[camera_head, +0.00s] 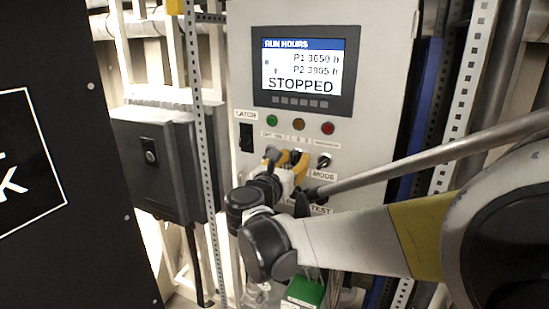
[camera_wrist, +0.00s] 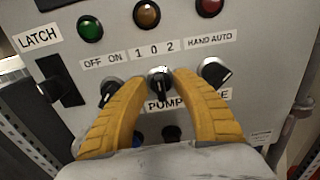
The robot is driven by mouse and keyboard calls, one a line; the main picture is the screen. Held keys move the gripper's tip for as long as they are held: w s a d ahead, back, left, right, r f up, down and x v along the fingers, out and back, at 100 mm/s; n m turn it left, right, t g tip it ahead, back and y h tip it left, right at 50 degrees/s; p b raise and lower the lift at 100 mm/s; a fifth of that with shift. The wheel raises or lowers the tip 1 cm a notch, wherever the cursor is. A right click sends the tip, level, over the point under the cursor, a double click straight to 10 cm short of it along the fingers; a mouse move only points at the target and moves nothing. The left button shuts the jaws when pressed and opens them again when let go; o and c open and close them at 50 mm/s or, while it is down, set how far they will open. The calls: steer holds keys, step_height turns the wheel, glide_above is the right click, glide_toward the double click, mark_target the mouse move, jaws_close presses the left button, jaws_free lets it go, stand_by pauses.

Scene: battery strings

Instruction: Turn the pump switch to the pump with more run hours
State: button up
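The pump switch (camera_wrist: 160,82) is a small dark knob under the marks 1 0 2, in the middle of three knobs in the wrist view. Its exact pointing is hard to read. My gripper (camera_wrist: 160,76) has one yellow finger close on each side of it, with a narrow gap between the tips. I cannot tell whether the fingers touch the knob. In the head view my gripper (camera_head: 289,158) is at the panel and hides most of the switch. The screen (camera_head: 303,70) reads RUN HOURS, P1 about 3650 h, P2 about 3905 h (blurred), STOPPED; P2 is higher.
The OFF/ON knob (camera_wrist: 109,91) is close to the left finger, the HAND/AUTO knob (camera_wrist: 215,72) to the right. Green (camera_wrist: 90,28), amber (camera_wrist: 147,14) and red (camera_wrist: 209,6) lamps sit above. A black latch switch (camera_head: 246,137) is at left. More controls lie below, partly hidden.

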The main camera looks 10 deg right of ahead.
steer(key=shift+c, duration=0.2)
steer(key=c, duration=0.5)
steer(key=shift+s+a, duration=0.1)
steer(key=shift+s, duration=0.05)
jaws_close()
steer(key=shift+m, duration=0.4)
steer(key=m+b, duration=0.2)
steer(key=m, duration=0.1)
steer(key=shift+m, duration=0.4)
steer(key=shift+m+b, duration=0.85)
steer(key=shift+m, duration=1.35)
